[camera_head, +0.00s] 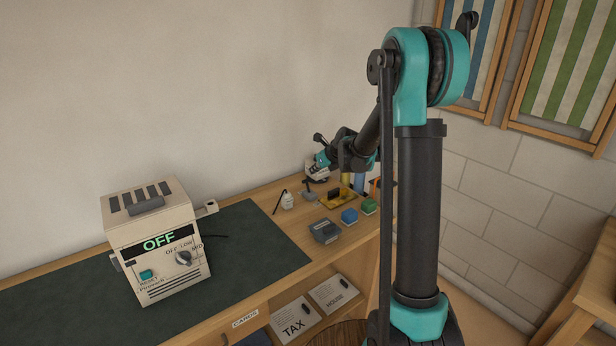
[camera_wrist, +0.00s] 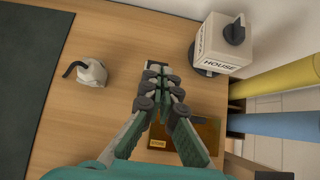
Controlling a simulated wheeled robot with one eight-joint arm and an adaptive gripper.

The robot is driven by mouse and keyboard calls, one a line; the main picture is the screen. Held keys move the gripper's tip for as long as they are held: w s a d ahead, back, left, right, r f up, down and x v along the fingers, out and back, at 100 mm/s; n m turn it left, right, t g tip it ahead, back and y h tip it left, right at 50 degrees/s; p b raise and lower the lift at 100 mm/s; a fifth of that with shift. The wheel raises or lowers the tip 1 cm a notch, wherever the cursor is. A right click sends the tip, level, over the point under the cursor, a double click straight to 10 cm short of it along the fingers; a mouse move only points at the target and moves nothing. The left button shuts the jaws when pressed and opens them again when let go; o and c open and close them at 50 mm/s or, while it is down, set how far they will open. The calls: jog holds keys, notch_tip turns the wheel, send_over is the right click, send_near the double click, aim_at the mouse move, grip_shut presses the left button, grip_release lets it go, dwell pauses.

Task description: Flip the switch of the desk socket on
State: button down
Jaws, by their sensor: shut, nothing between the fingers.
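My gripper (camera_head: 318,162) is at the back right of the desk, pointing down and small in the head view. In the wrist view my gripper (camera_wrist: 155,72) has its fingers together with nothing held. Its tips are over the wood, between a small white spouted pot (camera_wrist: 92,73) and a cream box with a dark knob, labelled HOUSE (camera_wrist: 220,45). A small pale and dark piece (camera_wrist: 157,63) shows just past the tips. I cannot tell whether it is the desk socket; the fingers cover part of it. No switch is clearly visible.
A cream machine (camera_head: 157,245) reading OFF stands on the dark mat (camera_head: 262,235). Yellow (camera_wrist: 275,75) and blue (camera_wrist: 275,124) cylinders stand farther right. Blue (camera_head: 349,216) and green (camera_head: 369,206) blocks sit near the front edge.

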notch_tip(320, 180, up, 9)
jog(key=shift+s+d, duration=0.35)
jog(key=shift+s, duration=0.05)
